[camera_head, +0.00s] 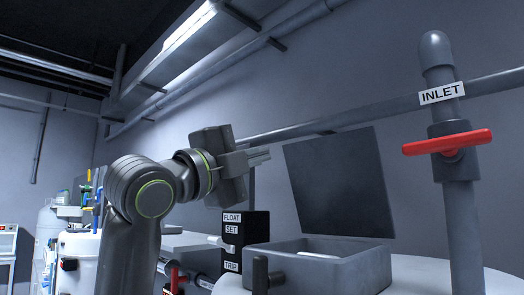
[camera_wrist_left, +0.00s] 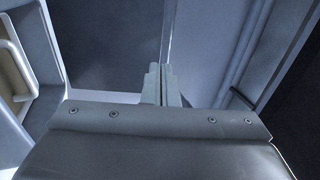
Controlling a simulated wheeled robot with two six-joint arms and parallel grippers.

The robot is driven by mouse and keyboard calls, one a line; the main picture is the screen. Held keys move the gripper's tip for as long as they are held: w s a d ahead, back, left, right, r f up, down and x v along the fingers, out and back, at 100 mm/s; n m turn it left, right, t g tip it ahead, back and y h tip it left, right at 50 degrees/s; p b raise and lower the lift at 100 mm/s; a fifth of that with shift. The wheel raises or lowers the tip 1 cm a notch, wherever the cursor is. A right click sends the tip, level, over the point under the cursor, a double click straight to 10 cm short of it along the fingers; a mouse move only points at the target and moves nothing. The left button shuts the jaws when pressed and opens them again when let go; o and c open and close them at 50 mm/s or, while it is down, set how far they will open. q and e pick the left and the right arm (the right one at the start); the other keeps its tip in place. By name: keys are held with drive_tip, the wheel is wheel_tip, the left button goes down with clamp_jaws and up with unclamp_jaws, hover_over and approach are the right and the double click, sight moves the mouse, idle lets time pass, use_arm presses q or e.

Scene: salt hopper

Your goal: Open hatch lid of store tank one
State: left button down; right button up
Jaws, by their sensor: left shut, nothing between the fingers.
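A hatch lid (camera_head: 340,185), a dark grey square plate, stands raised and leaning back behind the hatch frame (camera_head: 318,270) on a pale tank top (camera_head: 425,275). The frame's opening shows uncovered. No tank number is readable. My left gripper (camera_head: 260,156) is shut and empty, pointing right, above and left of the frame, and looks apart from the lid. Its closed fingers (camera_wrist_left: 164,84) also show in the left wrist view, with a dark flat panel (camera_wrist_left: 105,45) beyond them; I cannot tell for sure if this is the lid. My right gripper is not in view.
A black box (camera_head: 258,238) labelled FLOAT, SET, TRIP stands left of the frame. An INLET pipe (camera_head: 462,235) with a red handle (camera_head: 447,142) rises at right. A dark upright handle (camera_head: 260,274) is at the frame's near left corner. A wall pipe (camera_head: 385,105) runs behind.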

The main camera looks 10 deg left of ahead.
use_arm(q)
drive_tip(key=p, duration=0.6)
approach(307, 142)
drive_tip(key=x, duration=0.5)
drive_tip(key=shift+w+d+r+p, duration=0.3)
drive_tip(key=shift+w+d+p, duration=0.1)
drive_tip(key=shift+p, duration=0.15)
drive_tip(key=shift+w+d, duration=0.15)
drive_tip(key=shift+w, duration=0.1)
